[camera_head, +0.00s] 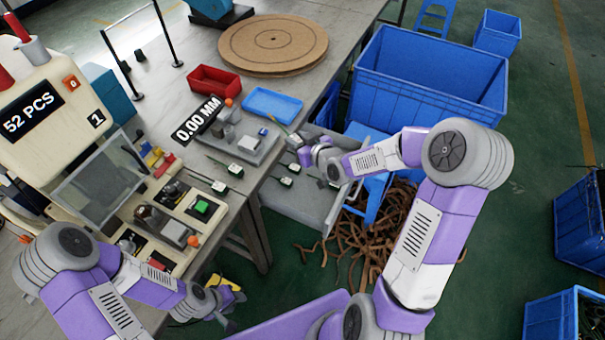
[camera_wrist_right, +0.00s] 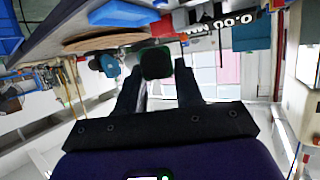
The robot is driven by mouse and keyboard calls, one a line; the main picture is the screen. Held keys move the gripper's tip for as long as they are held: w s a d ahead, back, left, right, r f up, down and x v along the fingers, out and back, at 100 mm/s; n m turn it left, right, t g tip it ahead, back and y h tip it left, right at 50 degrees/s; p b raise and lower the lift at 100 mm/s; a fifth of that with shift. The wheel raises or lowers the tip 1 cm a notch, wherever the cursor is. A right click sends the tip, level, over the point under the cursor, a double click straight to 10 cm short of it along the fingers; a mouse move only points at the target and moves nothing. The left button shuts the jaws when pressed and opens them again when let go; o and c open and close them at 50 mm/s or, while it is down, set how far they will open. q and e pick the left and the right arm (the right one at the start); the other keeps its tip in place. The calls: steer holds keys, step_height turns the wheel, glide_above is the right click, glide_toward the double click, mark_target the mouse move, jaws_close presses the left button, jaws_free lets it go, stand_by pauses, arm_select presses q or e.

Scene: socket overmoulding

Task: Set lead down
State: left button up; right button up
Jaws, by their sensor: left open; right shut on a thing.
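My right gripper (camera_head: 334,175) is low over the grey metal tray (camera_head: 312,207) beside the bench. In the right wrist view its dark fingers (camera_wrist_right: 160,88) are shut on a lead, whose dark green end (camera_wrist_right: 157,62) shows between the tips. The arm and gripper mostly hide this lead in the head view. Other leads with dark green and white ends lie in the tray (camera_head: 285,182) and on the bench (camera_head: 235,170). My left gripper (camera_head: 222,312) is open at lower left, in front of the bench and away from the leads.
The machine panel (camera_head: 40,105) and fixture are at left. A 0.00 MM gauge (camera_head: 240,138), red bin (camera_head: 214,80), blue tray (camera_head: 272,104) and round brown board (camera_head: 273,43) are on the bench. A large blue crate (camera_head: 428,85) stands behind my right arm; brown strips (camera_head: 345,250) lie below.

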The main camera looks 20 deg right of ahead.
steer(key=s+d+f+n+g+y+b, duration=0.25)
steer(key=s+f+n+y, duration=0.35)
steer(key=s+f, duration=0.6)
step_height(320, 180, down, 11)
steer(key=b, duration=0.3)
steer(key=shift+w+d, duration=0.2)
steer(key=shift+w, duration=0.05)
steer(key=shift+f+b, duration=0.5)
steer(key=shift+f, duration=0.15)
steer(key=o, duration=1)
steer(key=shift+s+f, duration=0.1)
steer(key=shift+s, duration=0.1)
steer(key=shift+o, duration=0.2)
